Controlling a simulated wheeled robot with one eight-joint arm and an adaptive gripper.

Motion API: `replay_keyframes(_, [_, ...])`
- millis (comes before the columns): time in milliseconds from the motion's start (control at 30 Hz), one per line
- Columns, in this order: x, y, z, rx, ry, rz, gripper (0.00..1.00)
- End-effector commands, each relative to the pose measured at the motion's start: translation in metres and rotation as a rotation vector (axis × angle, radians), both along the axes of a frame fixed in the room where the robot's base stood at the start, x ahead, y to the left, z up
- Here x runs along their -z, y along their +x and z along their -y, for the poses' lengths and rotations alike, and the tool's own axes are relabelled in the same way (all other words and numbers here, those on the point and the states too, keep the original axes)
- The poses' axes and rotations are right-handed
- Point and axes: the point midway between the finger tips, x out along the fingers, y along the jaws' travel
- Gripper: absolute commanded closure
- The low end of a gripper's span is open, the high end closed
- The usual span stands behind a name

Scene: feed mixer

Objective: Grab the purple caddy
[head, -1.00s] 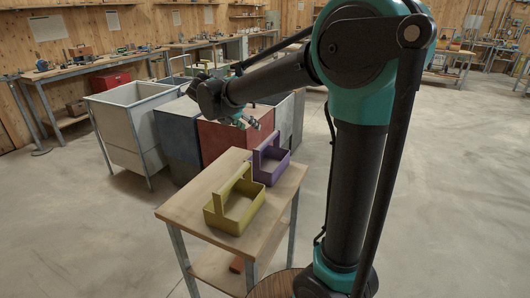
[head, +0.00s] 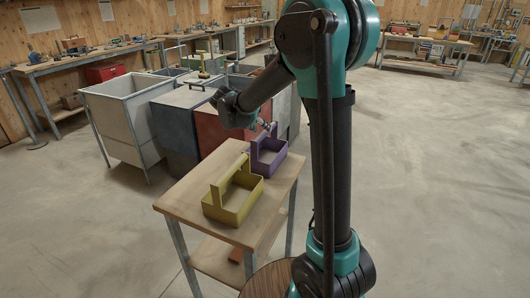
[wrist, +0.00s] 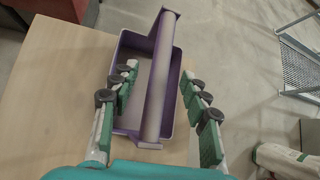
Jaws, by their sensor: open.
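The purple caddy (head: 268,158) stands upright at the far end of a small wooden table (head: 182,206), beside a yellow-green caddy (head: 238,204). In the wrist view the purple caddy (wrist: 158,75) lies below my gripper (wrist: 160,85), its long handle running between the fingers. My gripper is open, with one finger on each side of the handle, and I see no contact. In the head view my gripper (head: 268,130) is just above the purple caddy's handle, partly hidden by my wrist.
A red bin (head: 216,134), a dark bin (head: 172,122) and a pale bin (head: 112,108) stand behind the table. The floor to the right is open.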

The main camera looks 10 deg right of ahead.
Motion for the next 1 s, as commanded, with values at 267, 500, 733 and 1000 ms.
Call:
replay_keyframes(267, [0.029,0.014,0.018,0.003,0.0,0.0,0.54])
replay_keyframes(500, [0.037,0.021,0.024,0.0,0.0,0.0,0.54])
replay_keyframes(733, [0.037,0.02,0.023,0.0,0.0,0.0,0.71])
replay_keyframes(1000, [0.037,0.02,0.023,0.0,0.0,0.0,1.0])
